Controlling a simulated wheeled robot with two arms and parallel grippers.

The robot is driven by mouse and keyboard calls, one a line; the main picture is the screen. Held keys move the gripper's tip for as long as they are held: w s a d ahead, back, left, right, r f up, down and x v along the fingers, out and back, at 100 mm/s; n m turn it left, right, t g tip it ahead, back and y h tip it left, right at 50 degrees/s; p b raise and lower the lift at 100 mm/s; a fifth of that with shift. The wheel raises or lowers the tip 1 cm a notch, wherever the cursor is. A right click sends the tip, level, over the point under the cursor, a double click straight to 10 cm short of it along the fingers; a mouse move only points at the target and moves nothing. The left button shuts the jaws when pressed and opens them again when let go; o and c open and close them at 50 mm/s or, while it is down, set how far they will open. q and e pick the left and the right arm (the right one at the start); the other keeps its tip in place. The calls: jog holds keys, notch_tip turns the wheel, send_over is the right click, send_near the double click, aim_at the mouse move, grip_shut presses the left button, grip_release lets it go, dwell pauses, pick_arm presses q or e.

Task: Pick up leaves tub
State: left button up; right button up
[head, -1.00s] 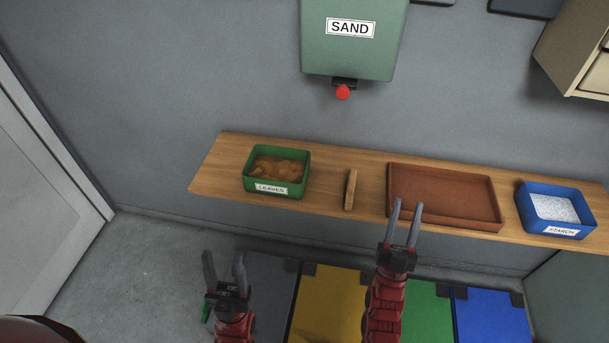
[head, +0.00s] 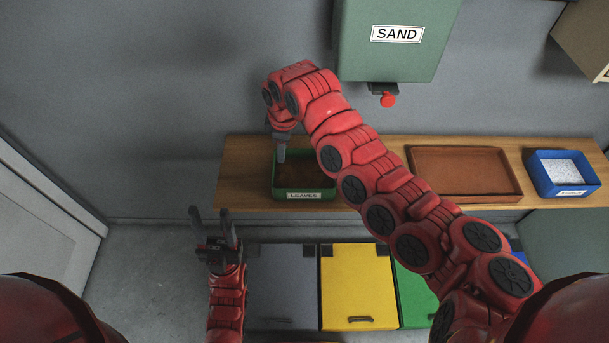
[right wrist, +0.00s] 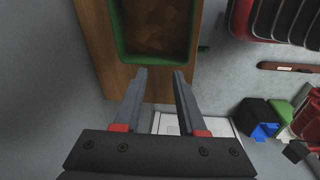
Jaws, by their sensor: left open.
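The green leaves tub (head: 304,195), filled with brown leaves, stands upright on the wooden shelf, its LEAVES label facing front. My right gripper (head: 282,158) points down at the tub's left side in the head view. In the right wrist view, the fingers of that gripper (right wrist: 160,71) are apart with nothing between them, and the tub's green rim (right wrist: 121,40) lies just beyond the tips. I cannot tell whether they touch it. My left gripper (head: 209,210) is open and empty, below and in front of the shelf.
My right arm crosses over the shelf (head: 240,165) and hides its middle. A brown tray (head: 465,172) and a blue starch tub (head: 562,172) stand to the right. The green SAND dispenser (head: 395,50) hangs above. Coloured bins (head: 358,285) stand below.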

jog(key=s+d+n+g+h, duration=0.1)
jog(key=s+d+h, duration=0.1)
jog(key=s+d, duration=0.2)
jog(key=p, duration=0.5)
send_over(307, 200)
jog(key=a, duration=0.1)
jog(key=f, duration=1.1)
jog(key=shift+w+a, duration=0.2)
jog(key=shift+f, duration=0.25)
jog(key=f, duration=0.2)
jog(key=f+p, duration=0.1)
jog(key=shift+s+d+f, duration=0.15)
jog(key=shift+d+f, duration=0.05)
jog(key=shift+d, duration=0.1)
jog(key=shift+d+f, duration=0.15)
jog(key=shift+f, duration=0.45)
jog(key=shift+c, duration=0.2)
grip_shut()
